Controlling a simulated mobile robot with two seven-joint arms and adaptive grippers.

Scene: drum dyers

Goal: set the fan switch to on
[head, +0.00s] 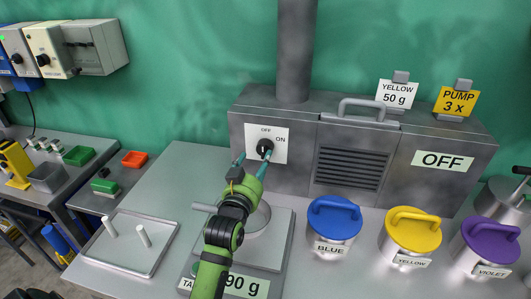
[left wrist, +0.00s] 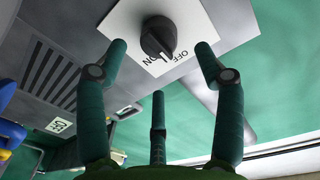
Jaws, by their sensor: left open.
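The fan switch is a black rotary knob (head: 264,147) on a white plate marked OFF at the top and ON at the upper right, on the front of the grey metal hood. In the left wrist view the knob (left wrist: 158,38) lies between and beyond the fingertips, its light mark close to the lettering; I cannot tell exactly which word it points at. My left gripper (head: 252,163) is open and empty just in front of the plate, its fingers spread around the knob's line. Contact with the knob is not visible. A sign (head: 443,161) on the hood reads OFF.
Below my arm stands a scale (head: 266,255) with a grey pan. Blue (head: 335,217), yellow (head: 413,229) and violet (head: 490,240) lidded jars stand to the right. A tray (head: 130,243) with two white pegs lies left. The counter behind the tray is clear.

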